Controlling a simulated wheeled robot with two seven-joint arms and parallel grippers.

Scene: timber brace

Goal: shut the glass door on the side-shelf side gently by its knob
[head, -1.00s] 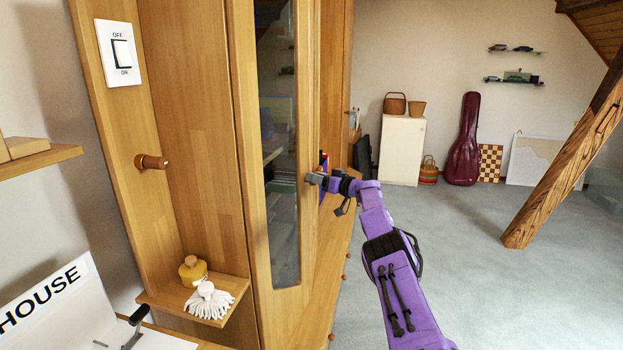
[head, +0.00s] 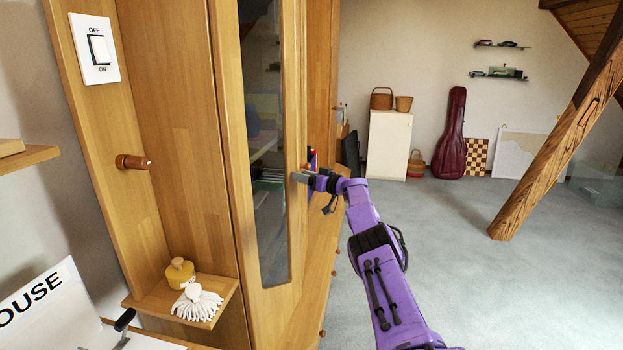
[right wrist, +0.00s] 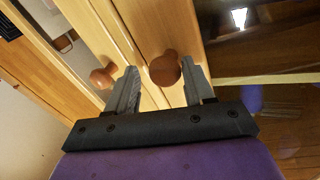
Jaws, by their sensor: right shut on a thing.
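The glass door on the side-shelf side has a wooden frame and a tall dark pane (head: 264,215); it is at the near left in the head view. My right gripper (head: 301,178) is at the right edge of its frame. In the right wrist view its fingers (right wrist: 162,88) are on either side of a round brown knob (right wrist: 165,68), and it is shut on that knob. A second brown knob (right wrist: 103,77) is outside the fingers, across the seam between the door frames. I cannot tell whether the door is fully flush. My left gripper is out of view.
A brown peg (head: 132,162) sticks out of the cabinet side, below a switch (head: 98,50). A slanted timber brace (head: 545,150) is at the right. The carpet (head: 440,250) is open.

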